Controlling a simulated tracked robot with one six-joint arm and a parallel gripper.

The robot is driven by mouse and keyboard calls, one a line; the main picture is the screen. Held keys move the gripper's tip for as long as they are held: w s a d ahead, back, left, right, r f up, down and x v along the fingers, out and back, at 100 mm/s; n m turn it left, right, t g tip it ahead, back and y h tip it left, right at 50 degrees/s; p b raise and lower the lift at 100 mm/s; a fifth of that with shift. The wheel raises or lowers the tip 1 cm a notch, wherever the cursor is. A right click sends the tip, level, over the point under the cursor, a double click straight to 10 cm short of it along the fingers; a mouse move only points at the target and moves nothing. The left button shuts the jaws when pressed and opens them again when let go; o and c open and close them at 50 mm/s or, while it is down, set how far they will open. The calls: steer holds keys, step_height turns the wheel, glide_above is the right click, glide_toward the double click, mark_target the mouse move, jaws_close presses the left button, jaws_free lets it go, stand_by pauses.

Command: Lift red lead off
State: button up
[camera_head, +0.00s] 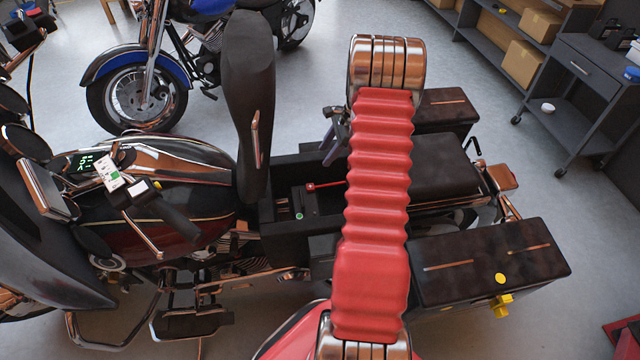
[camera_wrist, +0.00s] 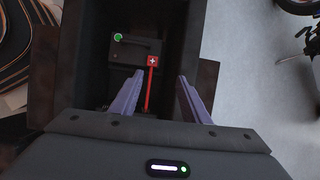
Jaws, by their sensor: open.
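The red lead (camera_head: 325,185) lies in the black open compartment under the raised seat of the near motorcycle. The dark battery (camera_wrist: 138,50) carries that square and a green round terminal (camera_wrist: 118,37); the battery (camera_head: 303,202) also shows in the head view. My gripper (camera_wrist: 160,88) is open, its two purple fingers on either side of the lead and apart from it. In the head view my gripper (camera_head: 333,140) is partly hidden behind my red arm.
The raised black seat (camera_head: 250,100) stands left of the compartment. The compartment's dark walls (camera_wrist: 75,60) are close to my fingers. Brown-black side cases (camera_head: 490,262) lie to the right. A blue motorcycle (camera_head: 145,85) and a grey cart (camera_head: 590,90) stand behind, with clear floor between.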

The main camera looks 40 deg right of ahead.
mark_target(311, 186)
steer(key=f, duration=0.1)
steer(key=s+f, duration=0.1)
steer(key=shift+a+f, duration=0.1)
steer(key=shift+f, duration=0.25)
steer(key=shift+f, duration=0.1)
steer(key=x, duration=1.3)
steer(key=shift+a+f, duration=0.25)
steer(key=shift+c, duration=0.3)
jaws_close()
